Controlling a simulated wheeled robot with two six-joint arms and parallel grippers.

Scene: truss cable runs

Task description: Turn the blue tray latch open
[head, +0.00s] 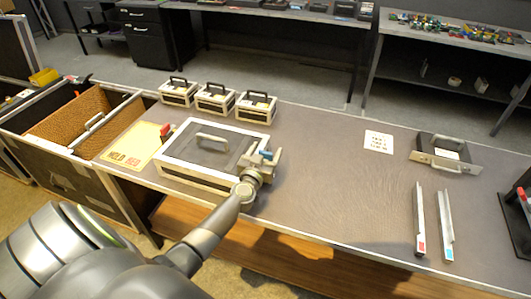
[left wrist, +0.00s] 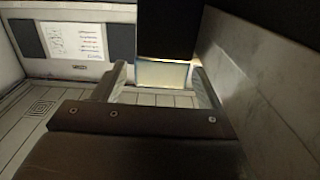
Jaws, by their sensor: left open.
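A white-framed case (head: 180,170) with a grey lid and a light handle lies on the table, left of centre. A small blue part (head: 268,154), which looks like the blue latch, is at the case's right side. My left gripper (head: 262,163) is at that same side, close beside the blue part. Its fingers stand apart in the left wrist view (left wrist: 160,84), with a pale block (left wrist: 162,74) showing beyond the gap. I cannot tell whether they touch the latch, which I cannot make out in that view. A red part (head: 165,130) is at the case's left side. My right gripper is not in view.
Several small handled boxes (head: 215,99) stand behind the case, and a yellow sheet (head: 133,148) lies to its left. Two rails (head: 446,225) with red and blue ends and a handled tray (head: 420,157) are at the right. The table's middle is clear.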

